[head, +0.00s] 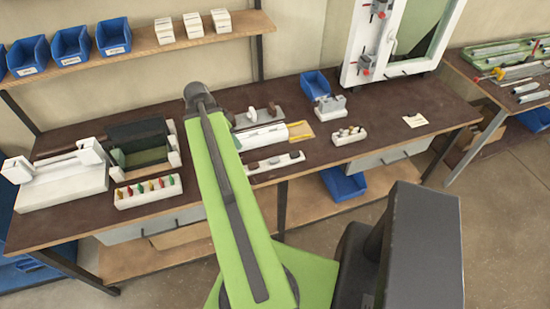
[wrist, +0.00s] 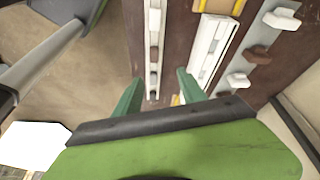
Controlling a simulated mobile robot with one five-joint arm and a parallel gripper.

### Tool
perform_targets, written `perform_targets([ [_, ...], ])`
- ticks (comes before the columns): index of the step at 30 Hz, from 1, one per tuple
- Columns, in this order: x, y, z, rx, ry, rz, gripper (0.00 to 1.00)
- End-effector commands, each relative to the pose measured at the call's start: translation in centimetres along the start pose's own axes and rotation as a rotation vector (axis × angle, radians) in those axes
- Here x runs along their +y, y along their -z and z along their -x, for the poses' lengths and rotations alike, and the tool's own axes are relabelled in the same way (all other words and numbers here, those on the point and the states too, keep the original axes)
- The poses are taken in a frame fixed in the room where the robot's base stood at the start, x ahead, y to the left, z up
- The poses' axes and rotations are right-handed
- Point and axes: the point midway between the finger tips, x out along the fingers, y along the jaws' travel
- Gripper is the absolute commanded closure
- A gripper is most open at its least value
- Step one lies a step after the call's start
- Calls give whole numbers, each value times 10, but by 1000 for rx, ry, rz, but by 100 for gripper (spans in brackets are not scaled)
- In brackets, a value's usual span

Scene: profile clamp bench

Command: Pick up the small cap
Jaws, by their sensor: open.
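A narrow white holder strip (head: 262,168) lies near the bench's front edge and carries a few small white and brown pieces. In the wrist view this strip (wrist: 147,35) runs up between my finger tips, with a brown piece (wrist: 154,54) and pale pieces along it. Which piece is the small cap I cannot tell for sure. My gripper (wrist: 160,76) is open, its two green fingers apart, with nothing held between them. The strip's near end shows between the tips; the height gap is unclear. In the head view my gripper is hidden behind my green arm.
A white profile (wrist: 206,50) lies right of the strip, beside a row of white and brown clamp pieces (wrist: 258,54). Another small white holder (head: 348,140) stands to the right. A rack of coloured pieces (head: 148,196) stands left. Bare bench (head: 385,112) shows at right.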

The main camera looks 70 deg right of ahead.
Motion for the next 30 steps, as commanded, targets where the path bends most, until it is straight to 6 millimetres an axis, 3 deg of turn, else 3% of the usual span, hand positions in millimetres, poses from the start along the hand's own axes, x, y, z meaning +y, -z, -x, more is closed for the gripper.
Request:
perform_targets([
  [1,12,25,-8,12,-21,-100,52],
  [3,24,48,-16,28,-41,-203,52],
  [6,32,63,-20,39,-53,-275,52],
  [14,33,63,-36,40,-54,-284,52],
  [27,36,63,-131,40,-54,-281,52],
  [30,37,64,-144,40,-53,-280,52],
])
